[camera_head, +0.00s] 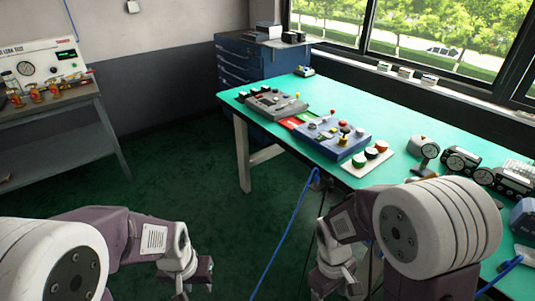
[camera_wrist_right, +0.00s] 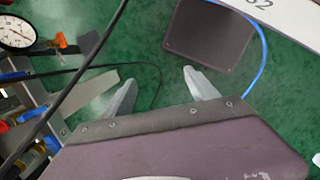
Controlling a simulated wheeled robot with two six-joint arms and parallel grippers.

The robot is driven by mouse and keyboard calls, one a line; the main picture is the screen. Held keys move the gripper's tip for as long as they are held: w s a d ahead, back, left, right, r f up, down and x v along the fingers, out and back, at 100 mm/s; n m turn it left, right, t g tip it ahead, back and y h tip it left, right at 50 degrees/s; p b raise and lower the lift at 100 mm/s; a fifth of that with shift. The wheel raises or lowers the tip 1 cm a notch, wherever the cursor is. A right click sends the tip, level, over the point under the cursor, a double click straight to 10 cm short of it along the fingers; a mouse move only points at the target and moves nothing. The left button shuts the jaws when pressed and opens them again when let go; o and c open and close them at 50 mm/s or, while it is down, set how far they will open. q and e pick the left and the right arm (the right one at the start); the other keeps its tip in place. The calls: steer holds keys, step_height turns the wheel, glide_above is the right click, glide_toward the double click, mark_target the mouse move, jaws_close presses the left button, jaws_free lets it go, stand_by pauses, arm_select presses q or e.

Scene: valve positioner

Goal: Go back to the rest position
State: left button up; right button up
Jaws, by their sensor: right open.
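My left gripper (camera_head: 188,280) hangs low at the bottom of the head view, over the green floor and away from the table; its fingertips are too small and dark to judge. My right gripper (camera_head: 338,284) hangs beside the near side of the table, partly hidden by my own arm in the head view. In the right wrist view its two pale fingers (camera_wrist_right: 160,90) stand apart with nothing between them, above the green floor.
A green-topped table (camera_head: 330,92) carries control boxes (camera_head: 335,130), a button plate (camera_head: 368,160) and gauges (camera_head: 425,150). A grey bench (camera_head: 60,115) with a test panel stands at left. A blue cable (camera_head: 285,235) hangs between my arms.

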step_height(320, 180, up, 22)
steer(key=w+d+m+t+y+p, duration=0.1)
steer(key=m+p, duration=0.6)
steer(key=p, duration=1.2)
steer(key=shift+w+d+r+t+p, duration=0.3)
steer(key=shift+d+t, duration=0.25)
steer(key=shift+t, duration=0.35)
